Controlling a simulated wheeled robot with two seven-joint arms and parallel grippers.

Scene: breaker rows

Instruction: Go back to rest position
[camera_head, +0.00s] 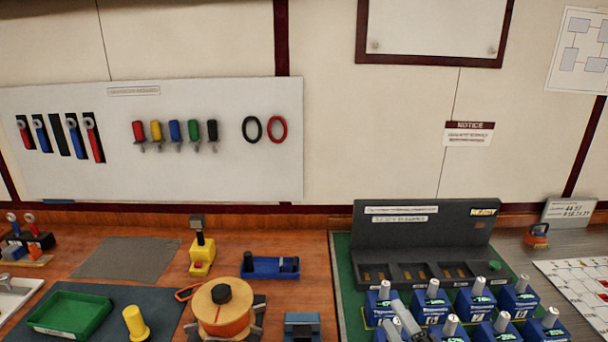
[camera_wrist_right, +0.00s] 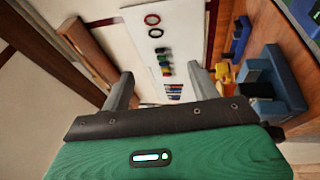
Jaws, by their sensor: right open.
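My right gripper (camera_head: 408,320) shows at the bottom edge of the head view, in front of the blue breakers (camera_head: 475,304). In the right wrist view my right gripper (camera_wrist_right: 162,88) has two grey fingers wide apart with nothing between them. Beyond the fingers is the white wall board (camera_wrist_right: 142,45) with rings and coloured tools. My left gripper is not in either view.
A dark breaker rack (camera_head: 424,235) stands behind the several blue breakers on a green mat (camera_head: 343,270). To the left are a wooden spool (camera_head: 222,308), a blue tray (camera_head: 262,266), a yellow tool (camera_head: 201,256) and a green tray (camera_head: 70,312).

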